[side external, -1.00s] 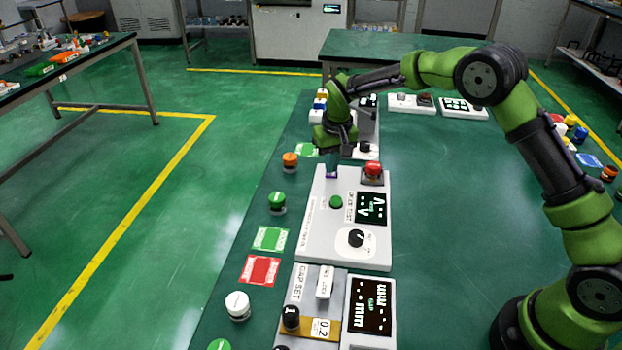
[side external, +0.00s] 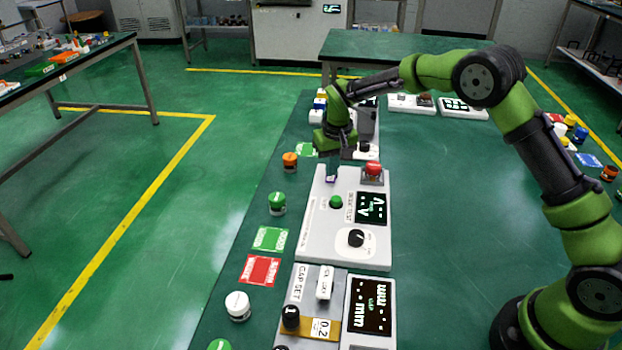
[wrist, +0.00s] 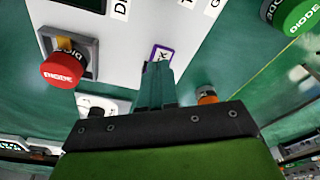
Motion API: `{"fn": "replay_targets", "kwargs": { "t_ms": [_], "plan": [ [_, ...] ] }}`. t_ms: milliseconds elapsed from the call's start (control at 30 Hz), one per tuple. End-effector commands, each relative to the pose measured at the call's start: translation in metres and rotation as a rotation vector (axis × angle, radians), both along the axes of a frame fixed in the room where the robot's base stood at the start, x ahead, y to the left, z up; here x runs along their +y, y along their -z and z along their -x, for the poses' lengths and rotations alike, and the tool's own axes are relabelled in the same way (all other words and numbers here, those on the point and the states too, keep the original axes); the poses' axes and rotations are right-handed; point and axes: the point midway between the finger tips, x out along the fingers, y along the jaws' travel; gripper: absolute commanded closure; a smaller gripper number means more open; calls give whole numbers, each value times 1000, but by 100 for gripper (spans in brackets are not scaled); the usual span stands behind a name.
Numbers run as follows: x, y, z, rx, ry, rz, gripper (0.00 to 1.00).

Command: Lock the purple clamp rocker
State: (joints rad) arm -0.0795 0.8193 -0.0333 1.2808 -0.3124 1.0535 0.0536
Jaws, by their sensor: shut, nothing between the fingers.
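The purple clamp rocker (wrist: 160,52) is a small piece with a purple frame and a pale face with dark lettering, at the end of the white panel. In the side external view its purple edge (side external: 330,180) shows just under my fingertips. My gripper (wrist: 153,70) is shut and empty, with its fingertips right at the rocker. The fingers hide part of the rocker, and I cannot tell whether they touch it or which way it is tipped.
The white panel (side external: 318,240) also carries a green button (side external: 336,202), a black dial (side external: 356,238) and a screen (side external: 371,208). A red button (side external: 373,169) stands close on the right. An orange-topped jar (side external: 290,162) stands left of the panel.

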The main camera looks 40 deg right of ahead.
Motion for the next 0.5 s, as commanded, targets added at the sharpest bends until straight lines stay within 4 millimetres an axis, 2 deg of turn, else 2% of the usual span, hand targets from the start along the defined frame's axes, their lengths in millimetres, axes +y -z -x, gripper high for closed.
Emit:
{"fn": "replay_targets", "kwargs": {
  "t_ms": [500],
  "plan": [
    [0, -43, -1, -3, 0, 0, 100]
  ]
}}
